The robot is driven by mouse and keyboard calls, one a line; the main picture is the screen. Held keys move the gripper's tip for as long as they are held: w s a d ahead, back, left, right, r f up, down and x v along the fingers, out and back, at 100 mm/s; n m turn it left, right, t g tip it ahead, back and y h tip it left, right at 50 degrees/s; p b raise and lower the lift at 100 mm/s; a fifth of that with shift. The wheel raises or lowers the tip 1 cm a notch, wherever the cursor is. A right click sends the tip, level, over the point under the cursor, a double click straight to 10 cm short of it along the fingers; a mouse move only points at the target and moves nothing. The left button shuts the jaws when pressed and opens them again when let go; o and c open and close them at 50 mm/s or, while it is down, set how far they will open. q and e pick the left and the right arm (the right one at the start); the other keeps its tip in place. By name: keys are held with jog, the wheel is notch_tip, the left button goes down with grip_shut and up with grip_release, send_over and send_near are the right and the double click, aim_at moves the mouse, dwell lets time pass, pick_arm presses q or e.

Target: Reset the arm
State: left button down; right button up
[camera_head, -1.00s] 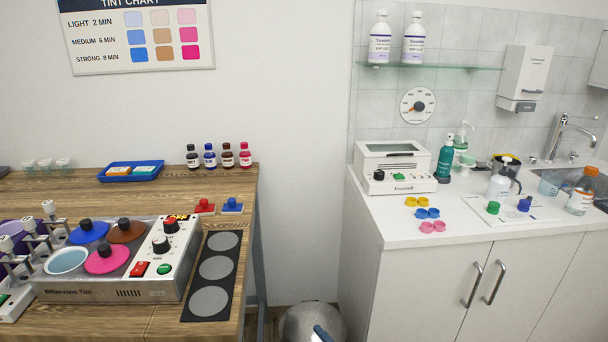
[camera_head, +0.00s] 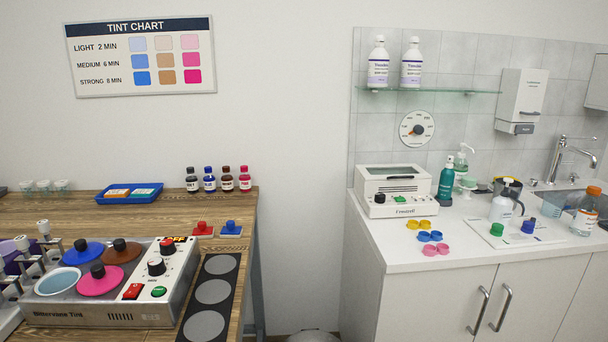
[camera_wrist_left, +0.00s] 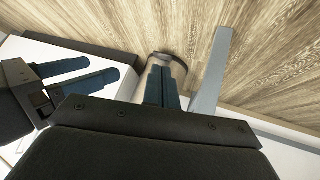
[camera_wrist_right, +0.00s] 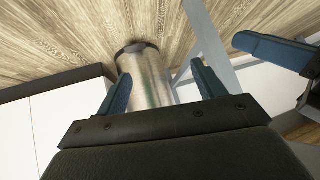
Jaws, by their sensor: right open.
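Neither gripper shows in the head view. In the left wrist view my left gripper (camera_wrist_left: 162,88) has its two blue fingers close together, shut, with nothing visible between them. In the right wrist view my right gripper (camera_wrist_right: 162,88) has its blue fingers wide apart, open. A metal cylinder, apparently the bin (camera_wrist_right: 145,85), shows beyond and between the right fingers. I cannot tell its distance from them. The other gripper's fingers also show at the left of the left wrist view and the right of the right wrist view.
The wooden table (camera_head: 100,205) at left bears the tint machine (camera_head: 95,314), a blue tray (camera_head: 130,193) and several bottles. The white counter (camera_head: 400,252) at right bears a white device (camera_head: 392,191), coloured rings and bottles. A gap separates table and counter; the bin top (camera_head: 314,337) shows there.

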pick_arm(q)
jog(key=s+a+r+g+p, duration=0.1)
jog(key=r+p, duration=0.4)
jog(key=r, duration=0.8)
jog(key=a+r+g+y+p, duration=0.1)
jog(key=a+r+p, duration=0.3)
jog(key=r, duration=0.8)
jog(key=s+a+r+g+y+p, duration=0.1)
jog(key=a+r+g+p, duration=0.2)
jog(key=r, duration=1)
jog(key=p, duration=0.2)
jog(key=shift+s+r+p, duration=0.3)
jog(key=shift+s, duration=0.05)
pick_arm(e)
jog(key=s+d+r+g, duration=0.1)
jog(key=d+r+g, duration=0.1)
jog(key=r, duration=1)
jog(key=s+d+r+g+h, duration=0.1)
jog(key=s+d+r, duration=0.1)
jog(key=r, duration=1.1)
jog(key=s+d+r+g+h, duration=0.1)
jog(key=d+r, duration=0.3)
jog(key=r, duration=0.8)
jog(key=shift+s+r+m+g, duration=0.3)
jog(key=shift+s+r+g, duration=0.1)
jog(key=shift+s+g, duration=0.35)
jog(key=shift+a, duration=0.1)
